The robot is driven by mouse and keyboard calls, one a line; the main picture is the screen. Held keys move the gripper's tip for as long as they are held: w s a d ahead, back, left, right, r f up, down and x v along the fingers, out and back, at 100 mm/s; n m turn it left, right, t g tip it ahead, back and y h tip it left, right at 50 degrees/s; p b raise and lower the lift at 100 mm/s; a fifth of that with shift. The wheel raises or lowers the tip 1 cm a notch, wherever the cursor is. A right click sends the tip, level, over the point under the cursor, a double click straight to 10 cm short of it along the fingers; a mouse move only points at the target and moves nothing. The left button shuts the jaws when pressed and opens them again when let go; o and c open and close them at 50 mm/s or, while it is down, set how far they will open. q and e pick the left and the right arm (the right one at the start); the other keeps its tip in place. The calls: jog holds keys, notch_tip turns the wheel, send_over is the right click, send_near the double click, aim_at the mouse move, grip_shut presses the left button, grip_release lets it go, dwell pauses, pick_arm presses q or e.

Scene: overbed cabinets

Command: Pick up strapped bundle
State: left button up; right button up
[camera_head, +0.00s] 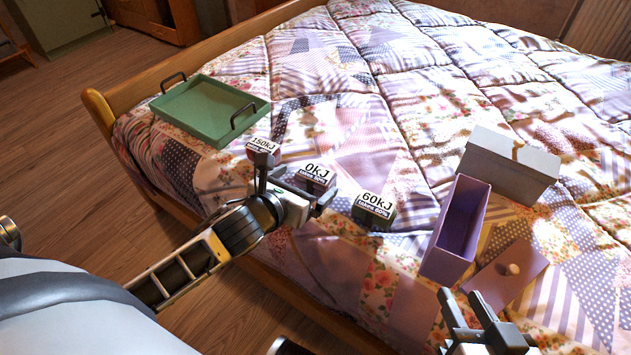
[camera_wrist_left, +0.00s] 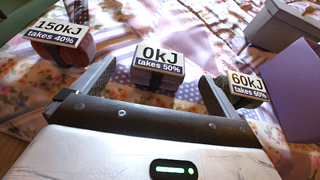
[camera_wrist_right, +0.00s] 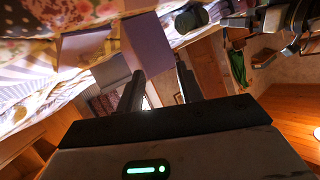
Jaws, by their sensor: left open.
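I cannot tell from these views which thing is the strapped bundle. My left gripper (camera_head: 296,180) is open and empty by the 0kJ block; in the left wrist view that block (camera_wrist_left: 158,66) shows beyond and between the fingers, apart from them. My right gripper (camera_head: 465,305) is open and empty at the bed's near right, close to a flat purple lid (camera_head: 520,270).
A green tray (camera_head: 195,112) with two dark handles lies at the bed's left. An open purple box (camera_head: 440,255) and a grey box (camera_head: 500,170) stand right of the blocks. The patchwork quilt's far part is clear. A wooden bed frame (camera_head: 97,108) edges the left.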

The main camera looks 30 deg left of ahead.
aim_at(313, 175)
pick_arm(q)
jog(key=b+x, duration=0.2)
jog(key=x, duration=0.2)
jog(key=shift+w+f, duration=0.2)
jog(key=shift+w, duration=0.3)
jog(key=c, duration=1.1)
pick_arm(e)
jog(key=shift+a+r+t+y, duration=0.4)
jog(key=shift+r+t, duration=0.1)
jog(key=shift+r, duration=0.2)
pick_arm(q)
jog(key=shift+r, duration=0.1)
